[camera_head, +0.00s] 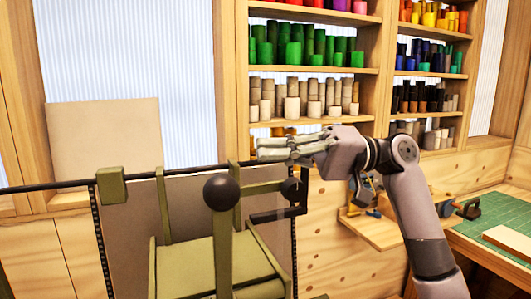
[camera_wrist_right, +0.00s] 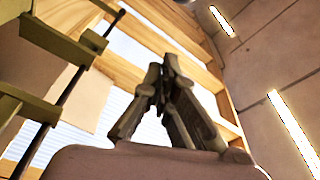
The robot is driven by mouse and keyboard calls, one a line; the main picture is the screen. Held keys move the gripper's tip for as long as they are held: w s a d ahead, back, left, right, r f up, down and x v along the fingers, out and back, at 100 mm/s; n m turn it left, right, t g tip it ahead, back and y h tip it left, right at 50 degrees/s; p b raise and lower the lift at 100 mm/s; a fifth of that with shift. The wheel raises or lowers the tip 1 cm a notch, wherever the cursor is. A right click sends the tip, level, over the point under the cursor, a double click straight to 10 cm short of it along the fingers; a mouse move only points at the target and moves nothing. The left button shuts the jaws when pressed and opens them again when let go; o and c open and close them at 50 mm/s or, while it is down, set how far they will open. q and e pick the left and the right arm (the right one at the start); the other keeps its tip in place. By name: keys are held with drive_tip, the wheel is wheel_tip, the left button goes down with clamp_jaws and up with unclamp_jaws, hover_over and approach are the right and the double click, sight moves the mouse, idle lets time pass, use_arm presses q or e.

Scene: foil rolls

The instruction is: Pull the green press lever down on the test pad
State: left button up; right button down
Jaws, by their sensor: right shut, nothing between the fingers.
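The olive-green press frame (camera_head: 195,262) stands in the lower middle of the head view. An upright green arm (camera_head: 223,240) with a black ball knob (camera_head: 222,194) rises at its front. A second, smaller black knob (camera_head: 291,188) sits to the right; which one belongs to the press lever I cannot tell. My right gripper (camera_head: 262,149) is shut and empty, pointing left above the press and apart from both knobs. In the right wrist view its fingers (camera_wrist_right: 158,82) are together, with green press parts (camera_wrist_right: 55,42) at the left. My left gripper is out of view. I cannot make out a test pad.
A long black rod (camera_head: 50,187) runs across the press. Shelves (camera_head: 312,70) with coloured rolls stand behind.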

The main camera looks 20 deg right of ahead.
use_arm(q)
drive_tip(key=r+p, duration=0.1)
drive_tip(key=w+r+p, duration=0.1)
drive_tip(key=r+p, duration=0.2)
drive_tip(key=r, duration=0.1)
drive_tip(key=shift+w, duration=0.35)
use_arm(e)
drive_tip(key=s+a, duration=0.2)
drive_tip(key=a, duration=0.5)
drive_tip(key=shift+s+a+f, duration=0.2)
drive_tip(key=shift+f, duration=0.25)
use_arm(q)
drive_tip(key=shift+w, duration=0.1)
